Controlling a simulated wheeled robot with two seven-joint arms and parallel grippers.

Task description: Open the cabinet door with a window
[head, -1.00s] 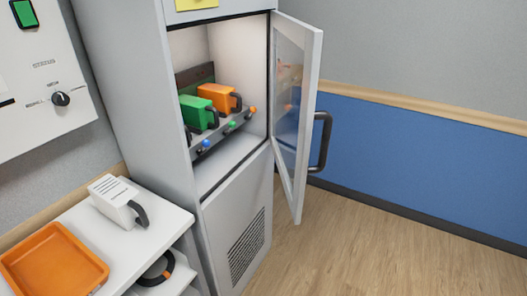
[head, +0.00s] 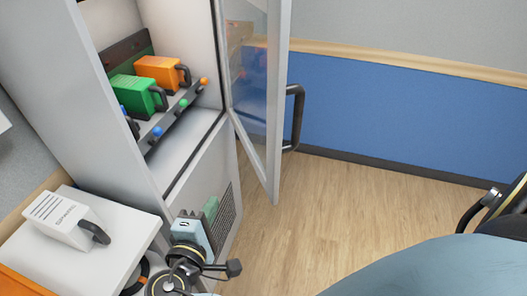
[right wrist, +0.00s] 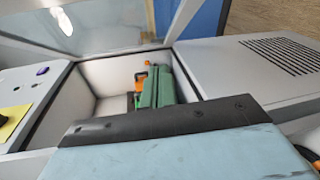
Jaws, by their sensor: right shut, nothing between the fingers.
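The cabinet door with a window (head: 279,110) stands wide open, swung out to the right of the grey cabinet (head: 95,85). Its dark handle (head: 296,118) is on the outer face, toward the blue wall. My right gripper (head: 210,208) is shut and empty, low in front of the cabinet's vented lower panel. It is left of the door and apart from the handle. In the right wrist view, the open door (right wrist: 110,48) spans the top and the cabinet interior lies ahead. My left gripper is not in view.
Inside the cabinet are a green box (head: 133,92) and an orange box (head: 158,70), behind a rail with coloured knobs. A white handled box (head: 65,220) stands on the white shelf unit (head: 125,237) at left. Wooden floor (head: 330,210) right of the door is clear.

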